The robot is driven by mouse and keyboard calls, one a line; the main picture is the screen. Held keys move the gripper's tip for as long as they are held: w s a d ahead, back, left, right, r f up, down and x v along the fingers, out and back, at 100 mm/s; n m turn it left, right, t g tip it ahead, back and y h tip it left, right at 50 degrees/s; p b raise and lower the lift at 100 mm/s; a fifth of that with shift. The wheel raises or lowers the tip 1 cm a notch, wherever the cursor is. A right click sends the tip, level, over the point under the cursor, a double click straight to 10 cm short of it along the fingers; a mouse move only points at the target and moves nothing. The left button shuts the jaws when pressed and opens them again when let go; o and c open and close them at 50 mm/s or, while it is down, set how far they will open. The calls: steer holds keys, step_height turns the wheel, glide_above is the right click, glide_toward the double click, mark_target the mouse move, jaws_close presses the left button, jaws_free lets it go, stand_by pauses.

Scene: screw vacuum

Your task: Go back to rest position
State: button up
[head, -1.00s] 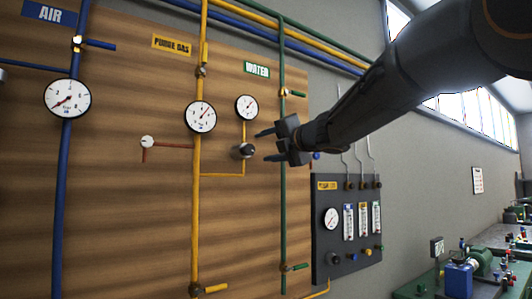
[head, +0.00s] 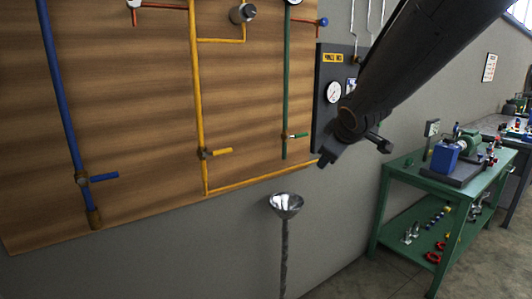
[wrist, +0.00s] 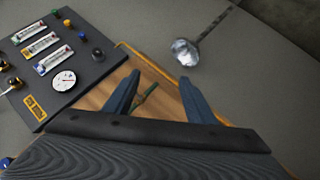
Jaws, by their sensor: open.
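My gripper (head: 352,155) hangs in front of the wall beside the dark panel in the head view, pointing downward. It is empty. In the wrist view its two fingers stand apart (wrist: 160,90), with the wooden board and a green valve handle (wrist: 146,95) behind the gap. The gripper is clear of the board and pipes as far as I can see. My arm hides part of the dark panel (head: 326,105).
The wooden board (head: 130,130) carries blue, yellow and green pipes with valves. A metal funnel (head: 286,204) on a pole stands below it. A green workbench (head: 405,177) with a blue box (head: 445,157) is at the right. Grey floor lies around the bench.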

steer(key=s+f+m+g, duration=0.4)
steer(key=s+f, duration=0.6)
steer(key=s, duration=0.3)
steer(key=s+d+f+m+g, duration=0.1)
steer(key=s+f+m+g, duration=0.3)
steer(key=s+f, duration=0.6)
steer(key=s+m, duration=0.1)
steer(key=s, duration=0.3)
steer(key=shift+d+f+m+g, duration=0.2)
steer(key=shift+m+g, duration=0.1)
steer(key=shift+w, duration=0.1)
